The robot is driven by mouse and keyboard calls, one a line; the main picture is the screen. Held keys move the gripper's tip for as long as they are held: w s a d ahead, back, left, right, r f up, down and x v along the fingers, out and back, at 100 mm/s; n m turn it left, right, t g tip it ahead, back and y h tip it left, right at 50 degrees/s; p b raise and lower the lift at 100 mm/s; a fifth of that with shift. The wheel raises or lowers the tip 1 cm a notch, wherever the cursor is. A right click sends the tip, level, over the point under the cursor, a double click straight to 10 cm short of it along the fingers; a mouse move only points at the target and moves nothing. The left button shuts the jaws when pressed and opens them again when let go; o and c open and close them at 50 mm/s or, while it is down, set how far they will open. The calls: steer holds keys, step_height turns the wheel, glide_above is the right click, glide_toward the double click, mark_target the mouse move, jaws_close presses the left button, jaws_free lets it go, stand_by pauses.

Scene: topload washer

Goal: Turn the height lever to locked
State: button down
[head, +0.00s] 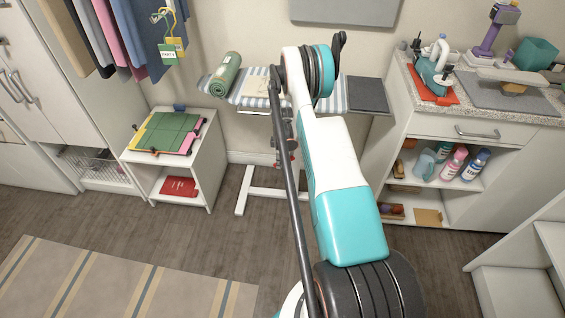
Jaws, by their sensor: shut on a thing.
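The ironing board (235,91) stands against the back wall, with a blue-and-white striped top and a white leg frame. Small red parts, seemingly of the height lever (278,164), show below the board, close beside my arm. My gripper (286,146) is at the lever under the board's front edge, mostly hidden by my own arm. It appears shut on the lever, but the fingers are too small and covered to see clearly. The lever's exact angle cannot be told.
A green rolled towel (225,75) and a folded cream cloth (258,86) lie on the board. A white side table (207,150) stands left. A counter with open shelves (478,128) stands right, close to the board.

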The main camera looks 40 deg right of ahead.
steer(key=t+y, duration=0.1)
steer(key=r+t+y, duration=0.1)
steer(key=t, duration=0.1)
steer(key=shift+w+a+r, duration=0.1)
steer(key=shift+w+r, duration=0.05)
steer(key=shift+w, duration=0.05)
steer(key=shift+w+a+r+t+y, duration=0.1)
steer(key=shift+r+t+y, duration=0.3)
steer(key=shift+t+y, duration=0.35)
steer(key=shift+r+t+y, duration=0.35)
steer(key=shift+t+y, duration=0.4)
steer(key=c, duration=1.6)
jaws_free()
steer(key=v, duration=1.2)
